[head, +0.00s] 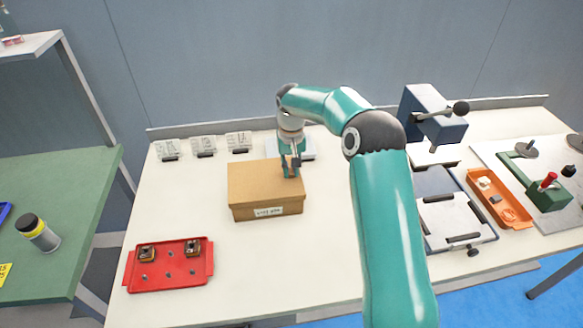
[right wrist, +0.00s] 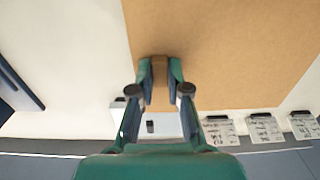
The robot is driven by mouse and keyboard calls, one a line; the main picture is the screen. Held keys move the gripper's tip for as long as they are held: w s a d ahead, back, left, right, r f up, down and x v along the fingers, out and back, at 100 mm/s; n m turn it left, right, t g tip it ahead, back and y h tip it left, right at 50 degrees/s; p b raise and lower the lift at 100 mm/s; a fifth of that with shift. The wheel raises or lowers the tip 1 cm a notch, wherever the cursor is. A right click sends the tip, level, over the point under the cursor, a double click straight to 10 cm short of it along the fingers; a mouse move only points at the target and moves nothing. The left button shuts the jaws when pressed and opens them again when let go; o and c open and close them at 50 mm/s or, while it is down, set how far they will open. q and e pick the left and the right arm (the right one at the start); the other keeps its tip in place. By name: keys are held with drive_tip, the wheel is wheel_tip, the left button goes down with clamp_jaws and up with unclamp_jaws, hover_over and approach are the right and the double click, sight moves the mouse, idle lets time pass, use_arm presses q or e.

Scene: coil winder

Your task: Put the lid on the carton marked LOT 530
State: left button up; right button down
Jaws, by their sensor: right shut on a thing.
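A brown cardboard carton (head: 254,214) stands mid-table with a white label on its front; the writing is too small to read surely. A flat brown lid (head: 258,182) covers its top, its front edge lying along the carton's upper front. I cannot tell whether it is fully seated. My right gripper (head: 291,170) is at the lid's back right part, pointing down. In the right wrist view, its fingers (right wrist: 160,84) are shut on a narrow brown part at the edge of the lid (right wrist: 225,55). My left gripper is not in view.
A red tray (head: 170,280) with small parts lies front left. Several labelled cards (head: 204,146) stand along the back. A dark blue press (head: 433,115), a clamp plate (head: 452,220) and an orange tray (head: 497,200) are at right. The table in front of the carton is clear.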

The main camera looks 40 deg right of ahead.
drive_tip(key=c, duration=1.1)
unclamp_jaws()
drive_tip(key=shift+o, duration=0.5)
drive_tip(key=o, duration=0.4)
drive_tip(key=shift+r, duration=0.1)
drive_tip(key=shift+r+p, duration=2.8)
drive_tip(key=shift+r, duration=0.65)
